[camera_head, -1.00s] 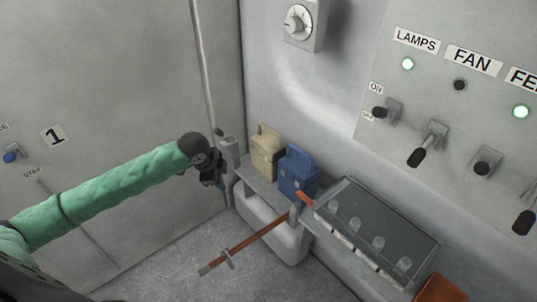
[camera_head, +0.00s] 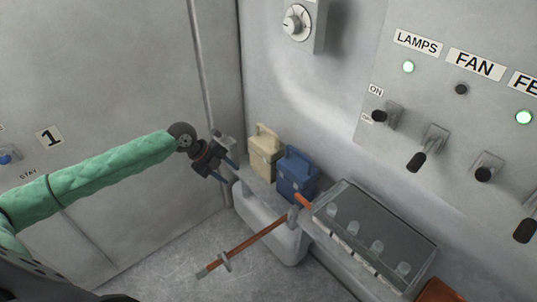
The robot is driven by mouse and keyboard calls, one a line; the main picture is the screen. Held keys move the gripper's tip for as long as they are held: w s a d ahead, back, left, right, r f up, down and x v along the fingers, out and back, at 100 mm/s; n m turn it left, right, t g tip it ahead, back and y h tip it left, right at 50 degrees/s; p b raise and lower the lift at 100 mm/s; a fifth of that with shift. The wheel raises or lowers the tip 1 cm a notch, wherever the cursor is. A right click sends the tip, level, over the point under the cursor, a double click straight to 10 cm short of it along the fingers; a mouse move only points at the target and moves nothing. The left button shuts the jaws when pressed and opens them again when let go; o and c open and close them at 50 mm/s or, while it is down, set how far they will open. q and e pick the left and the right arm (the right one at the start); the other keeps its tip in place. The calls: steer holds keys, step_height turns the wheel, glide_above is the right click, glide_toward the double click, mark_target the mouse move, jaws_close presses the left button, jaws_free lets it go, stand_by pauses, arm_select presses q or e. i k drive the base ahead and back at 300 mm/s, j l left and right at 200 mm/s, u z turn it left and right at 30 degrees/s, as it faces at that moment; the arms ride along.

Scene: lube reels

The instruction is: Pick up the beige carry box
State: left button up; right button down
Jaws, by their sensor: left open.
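The beige carry box (camera_head: 263,155) stands upright on a narrow grey shelf against the back wall, with its handle on top. A blue carry box (camera_head: 297,177) stands close to its right. My left gripper (camera_head: 230,170) is open and empty just left of the beige box. Its two blue-grey fingers point right, towards the box, with a small gap that is hard to judge. My right gripper is not in view.
A glass-topped case (camera_head: 375,232) sits right of the boxes. A rusty-orange bar (camera_head: 245,249) sticks out in front of the shelf. A switch panel (camera_head: 460,120) is on the right wall.

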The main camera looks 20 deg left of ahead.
mark_target(266, 148)
steer(key=i, duration=0.9)
